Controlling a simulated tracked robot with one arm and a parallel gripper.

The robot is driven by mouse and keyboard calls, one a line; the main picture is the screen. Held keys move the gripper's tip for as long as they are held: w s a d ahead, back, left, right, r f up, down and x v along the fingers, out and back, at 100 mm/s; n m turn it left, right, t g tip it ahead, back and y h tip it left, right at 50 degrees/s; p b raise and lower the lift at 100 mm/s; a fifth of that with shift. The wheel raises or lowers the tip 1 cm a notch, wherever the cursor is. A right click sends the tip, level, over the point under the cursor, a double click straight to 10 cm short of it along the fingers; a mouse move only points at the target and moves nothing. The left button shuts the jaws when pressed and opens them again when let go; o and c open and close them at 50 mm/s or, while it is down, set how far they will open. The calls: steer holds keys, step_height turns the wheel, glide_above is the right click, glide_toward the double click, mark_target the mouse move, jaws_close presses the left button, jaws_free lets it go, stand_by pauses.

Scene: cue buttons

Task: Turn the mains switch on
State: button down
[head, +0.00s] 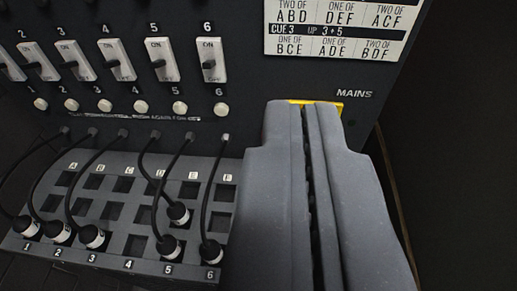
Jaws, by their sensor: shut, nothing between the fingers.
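The mains switch shows only as a strip of its yellow plate (330,103), just under the MAINS label (354,94) at the right of the black panel. My gripper (301,106) is shut and empty. Its grey fingers stand in front of the yellow plate and hide most of it. The switch lever is hidden, so I cannot tell its position. I cannot tell whether the fingertips touch the plate.
Left of my gripper is a row of white ON/OFF switches (209,61) with round white buttons (221,109) below. A lower socket block (134,246) holds several black cables with plugs. A white cue chart (338,27) is above. Right of the panel is dark.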

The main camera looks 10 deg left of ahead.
steer(key=w+d+f+n+g+h+p, duration=0.1)
steer(key=w+f+n+p, duration=0.45)
steer(key=w+n, duration=0.3)
steer(key=w+d+f+n+g+h+p, duration=0.15)
steer(key=w+f+n+p, duration=0.25)
steer(key=w+n+p, duration=0.45)
steer(key=a+f+n+g+y+p, duration=0.1)
steer(key=a+f+n+p, duration=0.1)
steer(key=f+n, duration=0.7)
steer(key=a+f+n+g+y+p, duration=0.2)
steer(key=f+n, duration=0.5)
steer(key=n, duration=0.3)
steer(key=b+x, duration=0.1)
steer(key=x, duration=0.9)
steer(key=shift+d, duration=0.3)
steer(key=shift+w+h, duration=0.1)
steer(key=shift+h, duration=0.15)
